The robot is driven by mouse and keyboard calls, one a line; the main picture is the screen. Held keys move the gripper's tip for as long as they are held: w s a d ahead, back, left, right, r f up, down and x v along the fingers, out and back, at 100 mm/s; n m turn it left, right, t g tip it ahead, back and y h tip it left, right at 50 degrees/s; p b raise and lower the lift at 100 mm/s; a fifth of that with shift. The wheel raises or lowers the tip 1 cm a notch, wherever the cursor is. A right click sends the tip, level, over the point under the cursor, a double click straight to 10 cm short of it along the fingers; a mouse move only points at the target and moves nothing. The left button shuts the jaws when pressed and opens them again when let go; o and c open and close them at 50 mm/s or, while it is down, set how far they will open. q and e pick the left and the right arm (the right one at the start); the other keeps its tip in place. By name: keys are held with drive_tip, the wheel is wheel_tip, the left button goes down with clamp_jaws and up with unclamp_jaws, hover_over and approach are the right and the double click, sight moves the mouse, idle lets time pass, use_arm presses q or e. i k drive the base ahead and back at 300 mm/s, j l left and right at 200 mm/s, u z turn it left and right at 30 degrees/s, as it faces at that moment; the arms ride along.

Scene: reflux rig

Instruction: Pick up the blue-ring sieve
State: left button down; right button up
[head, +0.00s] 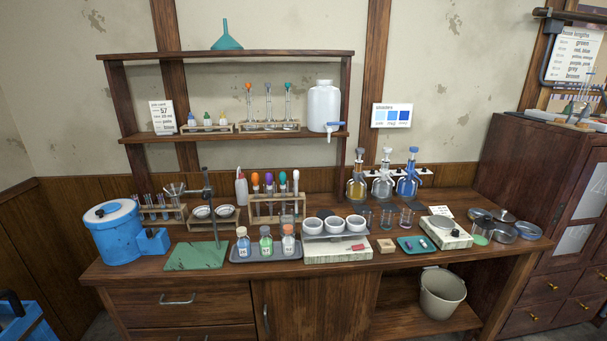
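Several round, shallow metal sieves lie at the right end of the wooden bench. The rightmost, the blue-ring sieve (528,231), shows a bluish rim and lies near the bench's right edge. Close to its left is a grey sieve (503,234). Behind them are two more round pans, one at the back (503,215) and one further left (480,215). The ring colours of these others are too small to tell. Neither of my grippers is in view.
A white scale (446,233) and a green-faced round piece (480,238) stand left of the sieves. A dark wooden cabinet (535,165) rises close on the right. A beige bucket (442,293) sits on the shelf below. Glass beakers and bottles crowd the bench further left.

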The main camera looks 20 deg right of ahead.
sight(526, 230)
drive_tip(key=z, duration=2.35)
